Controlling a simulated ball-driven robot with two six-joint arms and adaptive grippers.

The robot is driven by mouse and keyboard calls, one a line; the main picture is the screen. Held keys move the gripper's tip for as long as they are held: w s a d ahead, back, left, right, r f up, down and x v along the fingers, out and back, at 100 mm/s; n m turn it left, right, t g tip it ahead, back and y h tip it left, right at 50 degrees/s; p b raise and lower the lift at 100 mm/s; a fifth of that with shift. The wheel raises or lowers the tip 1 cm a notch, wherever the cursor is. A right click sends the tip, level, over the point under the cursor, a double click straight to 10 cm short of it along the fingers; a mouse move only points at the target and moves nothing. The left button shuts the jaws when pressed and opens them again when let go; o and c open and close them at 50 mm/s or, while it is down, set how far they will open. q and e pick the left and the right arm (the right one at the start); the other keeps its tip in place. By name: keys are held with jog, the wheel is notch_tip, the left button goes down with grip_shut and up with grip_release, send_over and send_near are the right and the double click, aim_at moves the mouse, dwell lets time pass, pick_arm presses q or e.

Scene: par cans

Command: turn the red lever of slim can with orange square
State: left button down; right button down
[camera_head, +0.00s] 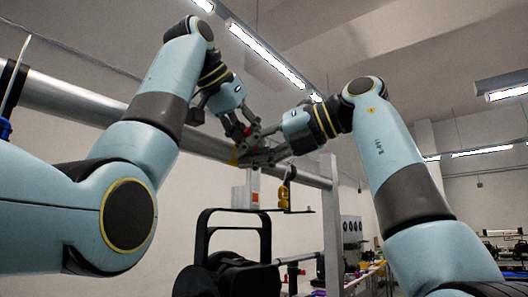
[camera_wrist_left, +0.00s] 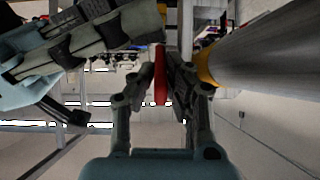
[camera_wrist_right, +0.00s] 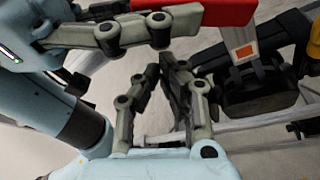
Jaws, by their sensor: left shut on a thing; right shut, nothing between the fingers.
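The red lever (camera_wrist_left: 161,75) stands between the fingers of my left gripper (camera_wrist_left: 160,82), which is shut on it. It also shows large at the top of the right wrist view (camera_wrist_right: 215,12), beside the left fingers. In the head view my left gripper (camera_head: 248,132) is at the pipe. An orange square (camera_wrist_right: 243,52) sits on a pale piece below the lever, above a dark can body (camera_wrist_right: 255,98). My right gripper (camera_wrist_right: 172,68) is shut and empty, close below my left fingers. In the head view my right gripper (camera_head: 260,156) overlaps the lever area, hiding much of it.
A thick grey pipe (camera_head: 75,97) runs across above the cans, with a yellow mark (camera_wrist_left: 207,66) by the lever. A large black can (camera_head: 232,275) with a square yoke hangs below. A yellow piece (camera_head: 283,196) hangs to its right. A pale post (camera_head: 331,225) stands further right.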

pick_arm(q)
jog(key=shift+d, duration=0.1)
pick_arm(e)
jog(key=shift+w+d+r, duration=0.25)
jog(key=shift+d+r, duration=0.05)
jog(key=shift+r, duration=0.2)
jog(key=shift+w+d+r, duration=0.25)
jog(key=shift+r, duration=0.2)
